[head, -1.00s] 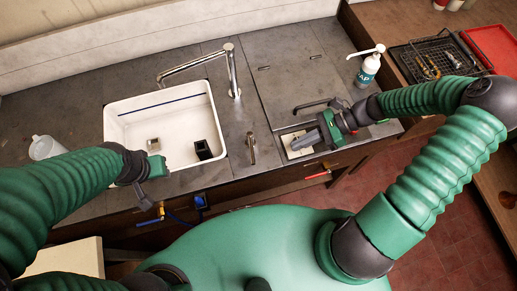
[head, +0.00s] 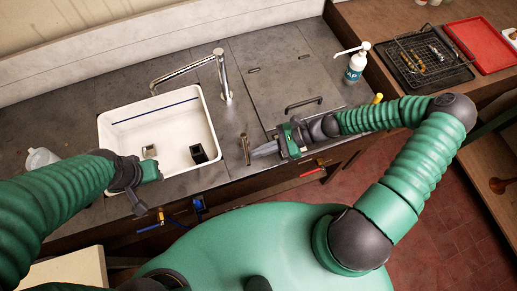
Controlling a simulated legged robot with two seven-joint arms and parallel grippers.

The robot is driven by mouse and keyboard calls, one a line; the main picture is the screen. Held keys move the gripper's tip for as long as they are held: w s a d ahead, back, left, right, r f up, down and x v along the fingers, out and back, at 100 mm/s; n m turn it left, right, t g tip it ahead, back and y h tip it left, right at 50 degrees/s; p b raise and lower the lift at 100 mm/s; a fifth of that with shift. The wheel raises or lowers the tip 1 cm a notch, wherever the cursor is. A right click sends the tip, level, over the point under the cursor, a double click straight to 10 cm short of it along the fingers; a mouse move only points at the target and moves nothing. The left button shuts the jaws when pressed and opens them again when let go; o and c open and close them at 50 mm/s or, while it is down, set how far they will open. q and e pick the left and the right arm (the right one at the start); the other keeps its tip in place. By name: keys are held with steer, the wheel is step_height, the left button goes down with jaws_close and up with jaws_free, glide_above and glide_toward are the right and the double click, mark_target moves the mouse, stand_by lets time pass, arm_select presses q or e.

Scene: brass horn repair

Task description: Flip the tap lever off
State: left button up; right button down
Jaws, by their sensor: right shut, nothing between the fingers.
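The tap lever (head: 246,148) is a small brass-coloured handle standing on the grey counter just right of the white sink (head: 208,110). The chrome tap (head: 222,78) stands behind the sink's right side, with its spout reaching left over the basin. I cannot make out any water from it. My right gripper (head: 256,152) is shut and empty, pointing left. Its fingertips are right beside the lever; I cannot tell whether they touch it. My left gripper (head: 152,171) hovers at the sink's front left edge; its jaws are not clear.
Two small blocks, one pale (head: 149,150) and one black (head: 199,153), lie in the sink. A pump bottle (head: 356,65) stands at the counter's back right. A wire rack (head: 432,58) and red tray (head: 484,45) lie farther right. A translucent jug (head: 40,158) is left.

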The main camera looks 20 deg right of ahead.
steer(key=shift+a+f, duration=0.15)
steer(key=shift+a, duration=0.25)
steer(key=shift+s+a, duration=0.1)
steer(key=shift+a, duration=0.6)
steer(key=shift+s+d+f, duration=0.1)
steer(key=shift+d+f, duration=0.05)
steer(key=shift+d, duration=0.1)
steer(key=shift+a, duration=0.1)
